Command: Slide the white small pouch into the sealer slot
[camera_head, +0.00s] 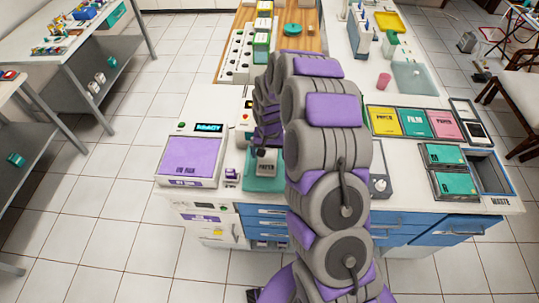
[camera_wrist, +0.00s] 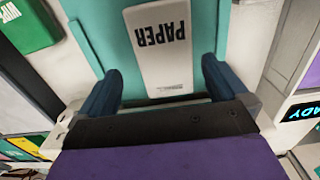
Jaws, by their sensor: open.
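The white small pouch (camera_wrist: 160,45), marked PAPER, lies on a teal tray (camera_wrist: 105,30) in the wrist view. In the head view the pouch (camera_head: 267,163) shows on the teal tray (camera_head: 262,185), partly covered by my arm. My gripper (camera_wrist: 158,82) is open, with one dark blue finger on each side of the pouch's near end. I cannot tell whether the fingers touch it. A white machine with a purple top (camera_head: 190,158) and a lit READY display stands left of the tray; I cannot make out a sealer slot.

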